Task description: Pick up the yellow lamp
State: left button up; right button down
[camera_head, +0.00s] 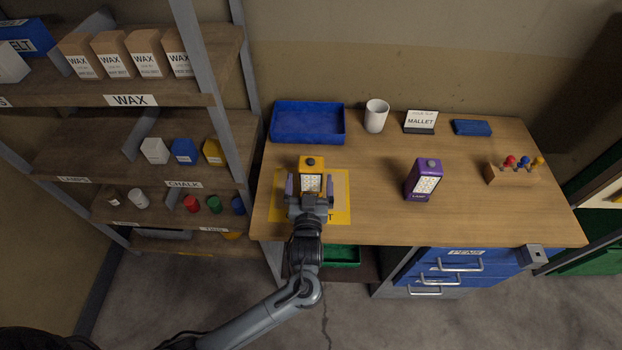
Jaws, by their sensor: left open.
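The yellow lamp (311,164) stands upright on a yellow mat (342,190) at the left of the wooden table. Its lower part is hidden behind my gripper. My left gripper (310,186) is open, with one finger on each side of the lamp's lower front. I cannot tell whether the fingers touch it. A purple lamp (424,180) stands apart on the table to the right. My right gripper is not in view.
On the table (375,215) are a blue tray (308,141), a white cup (376,116), a mallet sign (420,121), a blue block (472,127) and a wooden peg holder (512,176). A shelf (185,92) stands left. Clear tabletop lies between the lamps.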

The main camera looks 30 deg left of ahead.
pick_arm(q)
jog(key=x, duration=0.4)
jog(key=shift+w+a, duration=0.1)
jog(key=shift+w, duration=0.3)
jog(key=c, duration=1.2)
jog(key=shift+c, duration=0.2)
